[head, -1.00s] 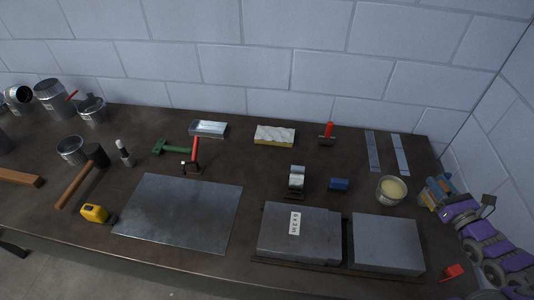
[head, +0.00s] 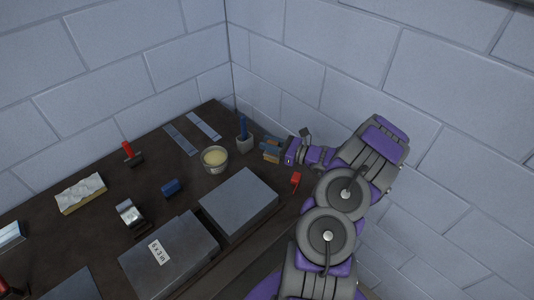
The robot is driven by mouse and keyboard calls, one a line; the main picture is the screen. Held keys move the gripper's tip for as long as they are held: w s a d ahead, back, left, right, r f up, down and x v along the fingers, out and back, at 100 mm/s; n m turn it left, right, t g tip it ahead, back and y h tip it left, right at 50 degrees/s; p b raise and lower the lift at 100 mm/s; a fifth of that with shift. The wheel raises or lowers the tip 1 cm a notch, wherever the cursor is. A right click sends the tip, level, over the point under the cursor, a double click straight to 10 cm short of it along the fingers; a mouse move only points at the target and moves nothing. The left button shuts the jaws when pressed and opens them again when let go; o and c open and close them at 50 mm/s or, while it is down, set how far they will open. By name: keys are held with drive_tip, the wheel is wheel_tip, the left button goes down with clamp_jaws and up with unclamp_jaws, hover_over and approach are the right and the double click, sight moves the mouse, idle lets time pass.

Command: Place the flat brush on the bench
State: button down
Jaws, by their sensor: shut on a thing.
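My gripper (head: 270,149) is at the right end of the dark bench (head: 107,168), just right of a small grey cup (head: 245,145). It is shut on a small tan piece (head: 272,156), which I take to be the flat brush. Most of it is hidden by the fingers, and I cannot tell whether it touches the bench top. A blue-handled tool (head: 242,126) stands upright in the grey cup.
A bowl of pale yellow stuff (head: 215,157) stands left of the cup. Two grey strips (head: 181,140) lie behind. Grey blocks (head: 239,201), a red piece (head: 296,179) and a blue piece (head: 170,187) are nearer. Block walls close the back and right.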

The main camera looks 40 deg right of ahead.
sight(274, 159)
drive_tip(key=f, duration=0.2)
drive_tip(key=f+b, duration=0.1)
drive_tip(key=f, duration=0.1)
drive_tip(key=shift+a, duration=0.3)
drive_tip(key=shift+d, duration=0.1)
drive_tip(key=c, duration=1.1)
unclamp_jaws()
drive_tip(key=shift+d+f, duration=0.1)
drive_tip(key=shift+c, duration=0.2)
drive_tip(key=shift+o, duration=1.3)
